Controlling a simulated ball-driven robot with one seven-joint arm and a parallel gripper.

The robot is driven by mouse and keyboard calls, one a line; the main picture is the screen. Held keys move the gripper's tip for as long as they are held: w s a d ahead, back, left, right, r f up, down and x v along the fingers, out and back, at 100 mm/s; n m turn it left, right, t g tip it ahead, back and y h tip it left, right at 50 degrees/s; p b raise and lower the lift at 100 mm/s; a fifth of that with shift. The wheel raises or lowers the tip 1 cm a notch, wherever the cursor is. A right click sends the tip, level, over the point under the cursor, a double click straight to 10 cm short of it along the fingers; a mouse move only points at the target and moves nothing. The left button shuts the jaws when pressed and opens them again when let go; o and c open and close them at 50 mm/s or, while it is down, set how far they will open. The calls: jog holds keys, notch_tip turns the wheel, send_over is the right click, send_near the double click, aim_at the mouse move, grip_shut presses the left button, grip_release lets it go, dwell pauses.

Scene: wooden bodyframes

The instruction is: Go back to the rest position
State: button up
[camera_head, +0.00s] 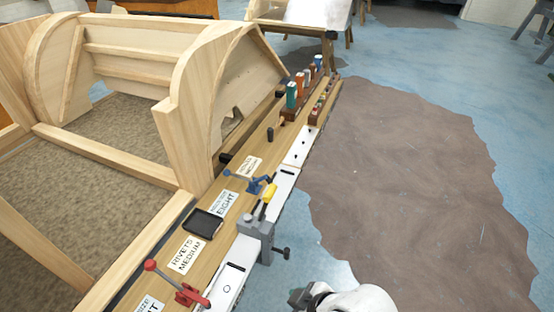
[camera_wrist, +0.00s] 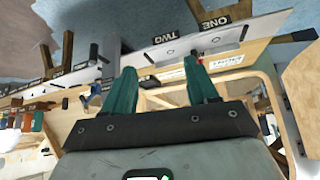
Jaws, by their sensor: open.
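My gripper (camera_wrist: 160,80) shows in the wrist view as two green fingers standing apart, with nothing between them. Beyond the fingertips are the bench's white edge strip and the wooden bench top. In the head view only a dark part of my gripper (camera_head: 307,297) and my white arm show at the bottom edge. There it is right of the bench edge, over the floor, and its fingers cannot be made out.
The wooden bodyframe (camera_head: 185,105) fills the left. The bench edge carries a grey clamp (camera_head: 257,229), a red-handled tool (camera_head: 187,295), a black tray (camera_head: 203,224) and several bottles (camera_head: 291,95). The blue floor with a brown patch (camera_head: 410,180) is clear on the right.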

jog(key=s+d+f+m+g+h, duration=0.1)
jog(key=s+d+m, duration=0.5)
jog(key=d, duration=0.6)
jog(key=s+d+f+m+g+h, duration=0.2)
jog(key=s+d+f+m+h, duration=0.2)
jog(key=s+d, duration=0.6)
jog(key=shift+d+m+h, duration=0.4)
jog(key=shift+d+m, duration=0.5)
jog(key=shift+d, duration=0.3)
